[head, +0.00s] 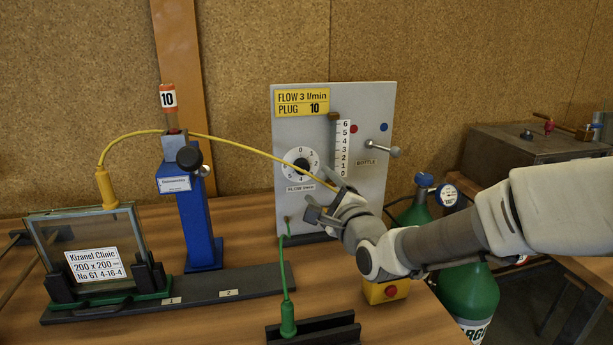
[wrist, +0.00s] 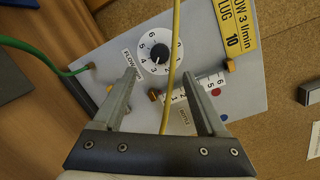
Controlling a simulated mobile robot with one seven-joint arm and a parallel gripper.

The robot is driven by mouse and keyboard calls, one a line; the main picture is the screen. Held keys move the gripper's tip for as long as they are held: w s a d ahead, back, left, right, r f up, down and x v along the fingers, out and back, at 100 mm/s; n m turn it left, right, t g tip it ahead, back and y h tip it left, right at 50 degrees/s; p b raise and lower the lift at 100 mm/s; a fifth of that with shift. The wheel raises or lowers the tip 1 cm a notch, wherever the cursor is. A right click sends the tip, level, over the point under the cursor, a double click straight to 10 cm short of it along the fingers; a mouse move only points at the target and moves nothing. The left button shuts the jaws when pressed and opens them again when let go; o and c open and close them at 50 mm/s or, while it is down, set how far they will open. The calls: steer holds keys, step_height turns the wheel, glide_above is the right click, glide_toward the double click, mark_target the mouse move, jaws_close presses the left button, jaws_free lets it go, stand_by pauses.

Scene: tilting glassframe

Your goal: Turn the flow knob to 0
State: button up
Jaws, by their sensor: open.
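The flow knob (head: 301,163) is a dark knob on a round white numbered dial, low on the left of a grey upright panel (head: 365,106). In the wrist view the knob (wrist: 159,53) lies just beyond and between my fingertips, apart from them. The panel's yellow sign (head: 302,102) reads FLOW 3 l/min, PLUG 10. I cannot clearly read the knob's pointer. My gripper (head: 324,196) is open and empty, below and right of the dial; its two fingers (wrist: 158,77) point toward the panel in the wrist view.
A yellow hose (head: 238,145) crosses in front of the dial's edge and between my fingers in the wrist view (wrist: 174,85). Right of the dial are a scaled tube (head: 342,150) and a BOTTLE lever (head: 382,149). A blue post (head: 187,220) and glass frame (head: 92,250) stand left.

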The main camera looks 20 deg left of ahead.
mark_target(303, 169)
steer(key=x, duration=0.9)
steer(key=shift+b, duration=0.35)
steer(key=shift+c, duration=0.2)
jaws_close()
